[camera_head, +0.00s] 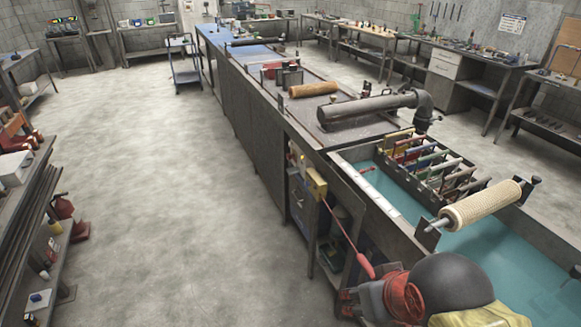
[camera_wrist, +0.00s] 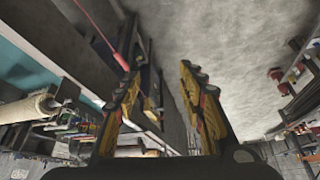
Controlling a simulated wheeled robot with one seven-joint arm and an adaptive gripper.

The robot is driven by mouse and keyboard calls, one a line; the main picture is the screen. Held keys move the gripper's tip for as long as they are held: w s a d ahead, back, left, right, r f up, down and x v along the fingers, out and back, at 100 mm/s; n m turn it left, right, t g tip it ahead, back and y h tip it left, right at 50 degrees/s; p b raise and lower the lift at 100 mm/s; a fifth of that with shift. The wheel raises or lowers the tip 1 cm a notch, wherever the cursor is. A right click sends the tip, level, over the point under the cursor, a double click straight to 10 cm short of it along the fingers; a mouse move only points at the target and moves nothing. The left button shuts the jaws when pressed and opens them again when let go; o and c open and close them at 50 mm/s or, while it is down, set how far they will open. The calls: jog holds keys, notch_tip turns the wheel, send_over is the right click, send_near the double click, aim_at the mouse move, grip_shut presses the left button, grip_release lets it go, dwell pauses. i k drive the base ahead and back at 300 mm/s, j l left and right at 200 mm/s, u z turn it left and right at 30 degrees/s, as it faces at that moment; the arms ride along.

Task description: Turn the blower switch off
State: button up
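A small yellow box (camera_head: 316,184), which looks like the blower switch, is fixed to the near side of the long bench. A thin red cord or rod (camera_head: 346,238) slants from it down to the right, ending in a thicker red end near my arm. I cannot tell the switch's setting. My gripper (camera_wrist: 160,75) shows in the wrist view with its two yellow-and-black fingers spread apart and nothing between them. The red cord or rod (camera_wrist: 131,40) passes just beyond the left finger there. In the head view my arm fills the bottom right, apart from the yellow box.
A tank (camera_head: 400,221) of blue-green liquid with a mesh roll (camera_head: 480,206) across it lies beside my arm. A thick grey pipe (camera_head: 365,108) lies on the bench behind. The concrete floor (camera_head: 170,190) left of the bench is clear. A shelf rack (camera_head: 40,215) stands at the left.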

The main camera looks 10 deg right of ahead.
aim_at(289, 156)
jog(key=i+j, duration=0.1)
jog(key=i, duration=0.5)
jog(key=i+j, duration=0.25)
jog(key=i, duration=0.3)
jog(key=i+j+z, duration=0.1)
jog(key=i+j, duration=0.15)
jog(key=i, duration=0.3)
jog(key=i+j, duration=0.3)
jog(key=i, duration=0.2)
jog(key=i+j, duration=0.3)
jog(key=i, duration=0.25)
jog(key=l+z, duration=0.05)
